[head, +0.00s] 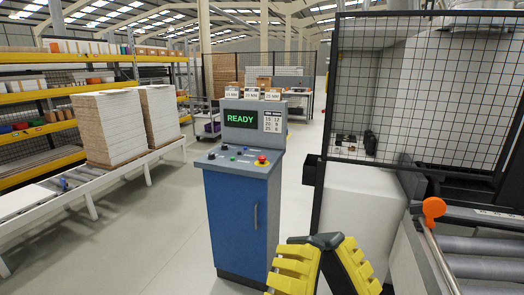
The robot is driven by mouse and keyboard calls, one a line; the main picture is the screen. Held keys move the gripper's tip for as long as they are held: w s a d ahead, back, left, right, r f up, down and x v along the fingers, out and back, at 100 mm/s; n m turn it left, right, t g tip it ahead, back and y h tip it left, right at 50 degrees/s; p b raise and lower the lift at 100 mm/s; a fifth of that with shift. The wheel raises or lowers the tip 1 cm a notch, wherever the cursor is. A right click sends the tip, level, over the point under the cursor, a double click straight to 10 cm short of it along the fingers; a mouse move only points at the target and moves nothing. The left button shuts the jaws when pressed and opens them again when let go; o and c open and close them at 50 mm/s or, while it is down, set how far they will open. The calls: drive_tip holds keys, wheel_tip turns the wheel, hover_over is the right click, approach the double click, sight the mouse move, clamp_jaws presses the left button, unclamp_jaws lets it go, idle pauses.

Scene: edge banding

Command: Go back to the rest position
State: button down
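Two yellow ribbed parts, which look like the fingers of my gripper (318,262), show at the bottom edge, right of centre. They spread apart downward from a dark piece at the top. The rest is cut off by the frame, so I cannot tell whether it is open or shut. No held object shows. It stands in front of the blue control cabinet's (240,222) lower right side in the picture. The cabinet's screen (240,118) reads READY in green.
A black mesh fence (425,100) and a roller conveyor (480,270) with an orange knob (433,209) are at the right. Stacks of pale boards (105,126) stand on a roller line at the left, before yellow racks (60,86). Open grey floor (150,235) lies left of the cabinet.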

drive_tip(key=w+d+f+n+g+h+p, duration=0.2)
drive_tip(key=w+f+g+h, duration=0.15)
drive_tip(key=f+g, duration=0.2)
wheel_tip(320, 180, up, 36)
drive_tip(key=p, duration=3.6)
wheel_tip(320, 180, down, 26)
drive_tip(key=b, duration=2.6)
drive_tip(key=shift+f+y, duration=0.2)
drive_tip(key=shift+y, duration=0.15)
drive_tip(key=shift+w+t, duration=0.1)
drive_tip(key=shift+t, duration=0.15)
